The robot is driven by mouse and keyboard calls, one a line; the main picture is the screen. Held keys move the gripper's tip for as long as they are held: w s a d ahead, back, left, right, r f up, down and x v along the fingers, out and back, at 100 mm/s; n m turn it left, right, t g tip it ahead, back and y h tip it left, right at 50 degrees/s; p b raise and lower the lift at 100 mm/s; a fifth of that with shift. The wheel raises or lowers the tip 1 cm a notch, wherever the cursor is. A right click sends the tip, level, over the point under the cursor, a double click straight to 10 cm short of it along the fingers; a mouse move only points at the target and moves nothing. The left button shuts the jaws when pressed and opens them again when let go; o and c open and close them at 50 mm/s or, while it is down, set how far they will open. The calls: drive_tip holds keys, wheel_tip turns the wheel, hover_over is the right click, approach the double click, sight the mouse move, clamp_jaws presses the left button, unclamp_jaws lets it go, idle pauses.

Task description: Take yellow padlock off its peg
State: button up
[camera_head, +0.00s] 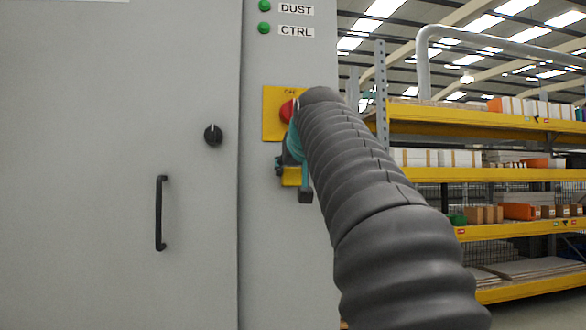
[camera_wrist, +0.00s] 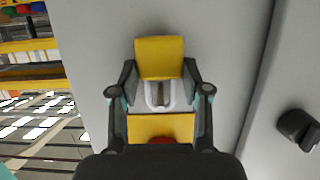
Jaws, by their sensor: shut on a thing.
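The yellow padlock (camera_wrist: 160,58) is between the two fingers of my gripper (camera_wrist: 160,74) in the wrist view, and the gripper is shut on its body. Its pale shackle (camera_wrist: 149,98) loops around a small dark peg (camera_wrist: 160,98) on the grey panel. I cannot tell whether the shackle touches the peg. In the head view a bit of yellow, likely the padlock (camera_head: 291,177), shows beside my gripper (camera_head: 292,172). My dark arm hides most of that area.
A yellow switch plate (camera_head: 273,112) with a red knob (camera_head: 286,111) sits just above the padlock on the grey cabinet (camera_head: 90,120). A black knob (camera_head: 213,135) and door handle (camera_head: 160,212) stick out to the left. Yellow shelving (camera_head: 480,174) stands at right.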

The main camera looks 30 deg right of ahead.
sight(292, 175)
idle(0.4)
drive_tip(key=s+a+b, duration=0.2)
drive_tip(key=s, duration=0.6)
drive_tip(key=shift+s+a, duration=0.25)
drive_tip(key=shift+s, duration=0.05)
idle(1.2)
drive_tip(key=shift+w+r, duration=0.1)
drive_tip(key=shift+w+d+p, duration=0.1)
drive_tip(key=shift+w+d, duration=0.1)
drive_tip(key=shift+w, duration=0.5)
drive_tip(key=shift+w+d+p, duration=0.15)
drive_tip(key=shift+w+d, duration=0.1)
drive_tip(key=shift+w, duration=0.4)
drive_tip(key=shift+w+d+p, duration=0.1)
drive_tip(key=shift+w+d, duration=0.1)
drive_tip(key=shift+w, duration=0.5)
